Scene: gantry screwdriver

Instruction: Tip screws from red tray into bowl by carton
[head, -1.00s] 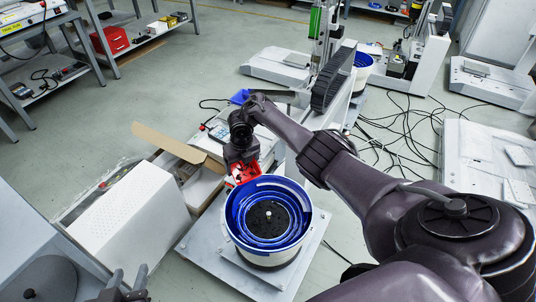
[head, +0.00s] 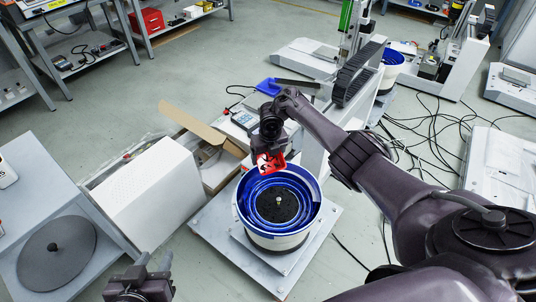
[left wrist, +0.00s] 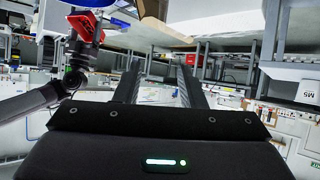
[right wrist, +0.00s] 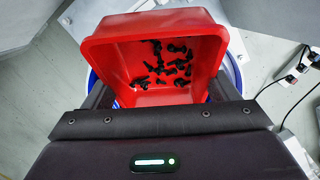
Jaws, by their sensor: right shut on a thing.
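The red tray (right wrist: 155,97) is held in my right gripper (right wrist: 157,100), and several black screws (right wrist: 165,62) lie in it. In the head view the tray (head: 270,163) is tilted above the far rim of the blue-lined white bowl (head: 246,225). The bowl's inside has blue spiral ledges and a dark centre. The open brown carton (head: 190,122) stands to the left of and behind the bowl. My left gripper (head: 144,262) is open and empty at the bottom of the head view; its two fingers stand apart in the left wrist view (left wrist: 160,85).
A white perforated box (head: 150,207) stands left of the bowl. A grey table with a dark round disc (head: 57,252) is at the left. A second blue-lined bowl (head: 393,60) and loose black cables (head: 425,130) lie further back right.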

